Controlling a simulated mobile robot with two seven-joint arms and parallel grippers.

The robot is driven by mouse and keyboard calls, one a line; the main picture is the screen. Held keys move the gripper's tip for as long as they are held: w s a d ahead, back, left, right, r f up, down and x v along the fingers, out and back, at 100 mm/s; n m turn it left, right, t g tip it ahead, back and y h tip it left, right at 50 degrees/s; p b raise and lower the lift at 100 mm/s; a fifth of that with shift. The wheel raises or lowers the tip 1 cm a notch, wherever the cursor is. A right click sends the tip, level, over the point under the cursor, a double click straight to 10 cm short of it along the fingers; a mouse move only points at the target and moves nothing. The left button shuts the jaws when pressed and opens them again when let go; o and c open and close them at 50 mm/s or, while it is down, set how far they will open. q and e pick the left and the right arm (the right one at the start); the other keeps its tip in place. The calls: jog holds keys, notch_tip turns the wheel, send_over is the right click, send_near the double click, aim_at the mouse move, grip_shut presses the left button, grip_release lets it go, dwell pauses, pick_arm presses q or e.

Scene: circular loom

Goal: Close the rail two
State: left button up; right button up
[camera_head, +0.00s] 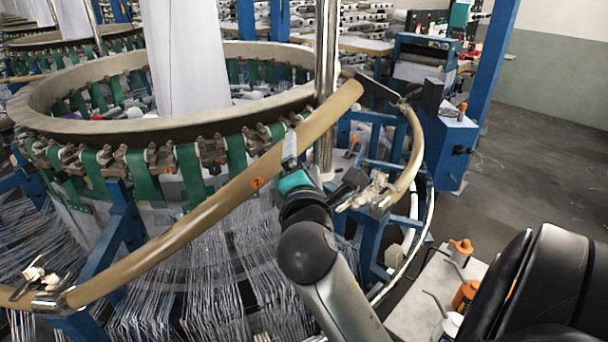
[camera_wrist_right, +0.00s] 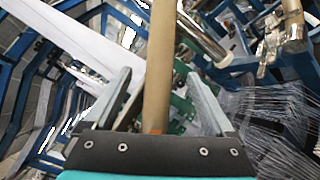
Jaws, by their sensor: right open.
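Rail two (camera_head: 215,208) is a tan curved bar with a small orange label marked 2. It runs from a metal bracket (camera_head: 50,298) at lower left up to a free-looking end at upper right. In the picture that end stands apart from the metal clamp (camera_head: 372,190) on the blue frame. My right gripper (camera_head: 290,155) is at the rail, right of the label. In the right wrist view the rail (camera_wrist_right: 160,55) passes between the spread fingers of the gripper (camera_wrist_right: 159,76), with space at both sides. Contact cannot be told. My left gripper is not in view.
Another curved tan rail (camera_head: 412,150) stands right of the clamp. The loom's large ring (camera_head: 70,118) with green straps (camera_head: 190,172) lies behind rail two. Fine threads (camera_head: 200,280) hang below it. A chrome post (camera_head: 326,60) rises near the rail's upper end. Bottles (camera_head: 463,293) stand at lower right.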

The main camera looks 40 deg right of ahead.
jog(key=shift+p+v, duration=1.45)
jog(key=shift+v, duration=1.4)
